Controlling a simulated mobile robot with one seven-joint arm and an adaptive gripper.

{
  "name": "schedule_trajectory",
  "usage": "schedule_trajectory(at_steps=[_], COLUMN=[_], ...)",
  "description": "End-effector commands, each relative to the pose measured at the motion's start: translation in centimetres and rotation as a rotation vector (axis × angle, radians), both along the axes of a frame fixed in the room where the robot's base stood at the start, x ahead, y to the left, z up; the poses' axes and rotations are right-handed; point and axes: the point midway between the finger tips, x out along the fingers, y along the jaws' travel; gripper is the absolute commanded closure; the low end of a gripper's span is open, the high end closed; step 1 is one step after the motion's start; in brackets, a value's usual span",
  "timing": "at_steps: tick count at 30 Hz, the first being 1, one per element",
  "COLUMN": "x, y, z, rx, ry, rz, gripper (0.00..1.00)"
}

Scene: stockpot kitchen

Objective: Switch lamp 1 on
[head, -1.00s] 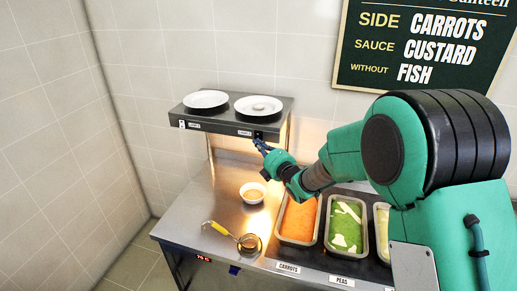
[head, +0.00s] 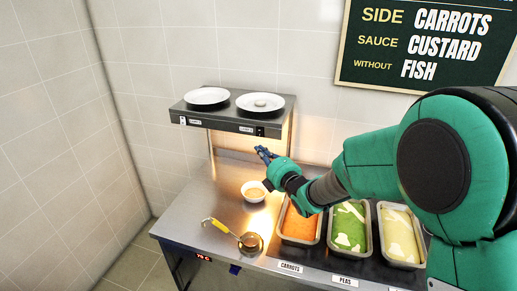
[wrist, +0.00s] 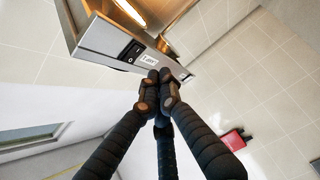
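The lamp shelf (head: 222,123) has two labelled switches on its front edge: a left switch (head: 183,121) and a right switch (head: 260,131). The labels are too small to read surely, so I cannot tell which is lamp 1. My gripper (head: 263,152) is just below and in front of the right switch, apart from it. In the wrist view, the shut, empty fingertips (wrist: 155,82) are beside the label and near a dark rocker switch (wrist: 131,50). A lit heating element (wrist: 130,10) glows under the shelf. The rockers' positions are unclear.
Two white plates (head: 207,96) stand on top of the shelf. Below are a small bowl (head: 254,198), a yellow-handled ladle (head: 220,227) and food pans, including carrots (head: 299,226) and peas (head: 348,228). The counter's left side (head: 190,210) is clear.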

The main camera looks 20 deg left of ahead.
Motion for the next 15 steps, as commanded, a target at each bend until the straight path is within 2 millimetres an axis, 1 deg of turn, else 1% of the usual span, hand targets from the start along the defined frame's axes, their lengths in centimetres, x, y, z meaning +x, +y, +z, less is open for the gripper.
schedule_trajectory(at_steps=[1, 9, 15], x=[-0.6, -3.2, -4.5], y=[-0.6, -3.3, -4.6], z=[0.0, -0.4, -0.6], rx=[-0.001, -0.001, -0.001], ry=[0.001, 0.002, 0.001], rz=[-0.001, -0.001, 0.000], gripper=[1.00, 1.00, 1.00])
